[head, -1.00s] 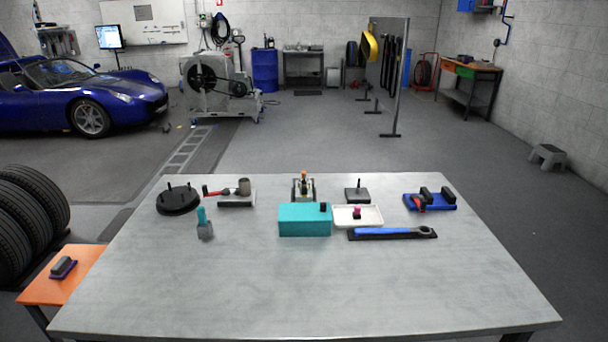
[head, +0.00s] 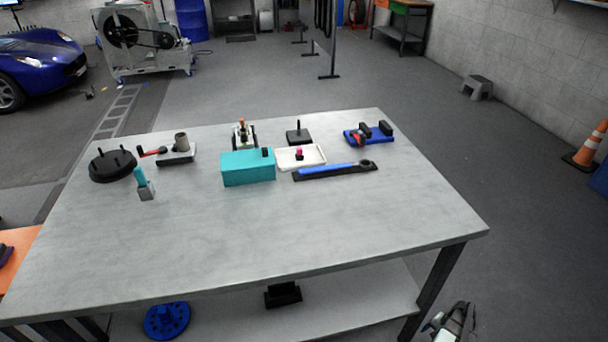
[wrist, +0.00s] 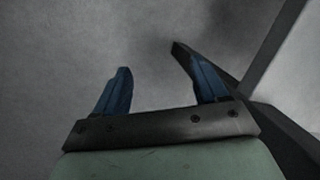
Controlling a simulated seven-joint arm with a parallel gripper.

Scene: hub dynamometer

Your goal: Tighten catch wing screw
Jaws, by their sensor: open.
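My gripper (wrist: 150,58) is open and empty in the wrist view, its two blue fingers apart above plain grey floor. Part of my arm's end shows low at the right in the head view, beside the table's right leg and off the table top. I cannot make out a wing screw for certain. A small fixture with an orange top (head: 242,133) stands at the table's back, behind a teal box (head: 248,169). A blue block fixture with black blocks and a red part (head: 369,134) sits at the back right.
The grey table (head: 230,240) has a clear front half. A white tray (head: 318,163), a blue-handled wrench (head: 330,171), a black round fixture (head: 112,168) and a teal-handled tool (head: 142,183) lie on it. Below are a shelf and a dark table leg (head: 432,290).

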